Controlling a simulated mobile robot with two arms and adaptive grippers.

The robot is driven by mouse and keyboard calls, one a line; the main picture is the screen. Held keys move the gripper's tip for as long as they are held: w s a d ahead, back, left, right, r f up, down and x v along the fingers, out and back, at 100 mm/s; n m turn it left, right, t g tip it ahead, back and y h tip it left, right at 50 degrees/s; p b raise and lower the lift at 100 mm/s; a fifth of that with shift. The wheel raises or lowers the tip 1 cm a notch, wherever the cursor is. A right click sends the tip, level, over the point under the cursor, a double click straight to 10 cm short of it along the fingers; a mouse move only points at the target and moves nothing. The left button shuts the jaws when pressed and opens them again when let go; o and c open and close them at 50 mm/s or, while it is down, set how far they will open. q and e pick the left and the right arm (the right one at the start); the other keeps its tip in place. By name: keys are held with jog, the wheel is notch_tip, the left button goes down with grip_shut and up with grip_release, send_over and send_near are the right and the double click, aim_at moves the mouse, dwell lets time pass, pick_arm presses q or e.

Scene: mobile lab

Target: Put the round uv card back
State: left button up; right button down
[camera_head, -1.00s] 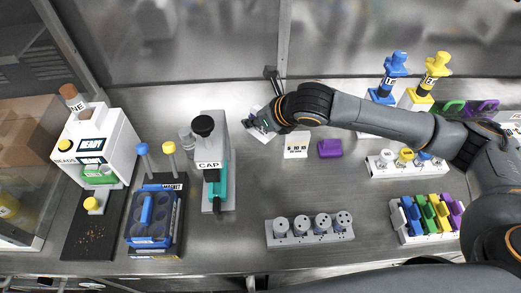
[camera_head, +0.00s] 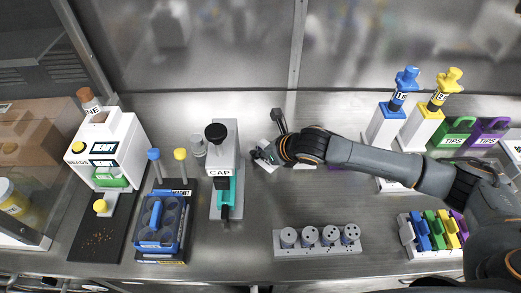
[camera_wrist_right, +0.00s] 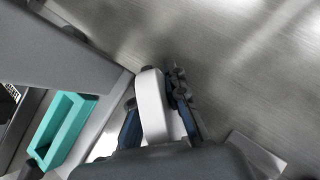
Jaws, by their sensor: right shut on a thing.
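My right gripper (camera_head: 266,152) is shut on a white piece with a rounded end, just right of the grey CAP station (camera_head: 223,150). In the right wrist view the white piece (camera_wrist_right: 152,104) stands between the two dark blue fingers of the gripper (camera_wrist_right: 160,112). It looks like the round uv card, but its face is not readable. A pale flat area shows under the gripper in the head view, and I cannot tell whether the piece touches it. My left gripper is not in view.
The teal part (camera_wrist_right: 66,125) of the CAP station is close to the gripper. A grey rack with several round holders (camera_head: 317,240) stands in front. Blue and yellow pipettes (camera_head: 405,82) (camera_head: 445,90) stand at the back right. Bare bench lies between the CAP station and the rack.

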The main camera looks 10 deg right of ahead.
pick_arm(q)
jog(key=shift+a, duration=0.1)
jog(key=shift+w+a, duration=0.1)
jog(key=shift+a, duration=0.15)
pick_arm(e)
jog(key=c, duration=1.4)
grip_release()
jog(key=shift+f, duration=0.1)
jog(key=shift+o, duration=0.2)
jog(key=shift+s+r, duration=0.15)
jog(key=shift+r, duration=0.15)
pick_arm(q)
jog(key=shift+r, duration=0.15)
pick_arm(e)
jog(key=v, duration=1.1)
jog(key=shift+s+d+r, duration=0.2)
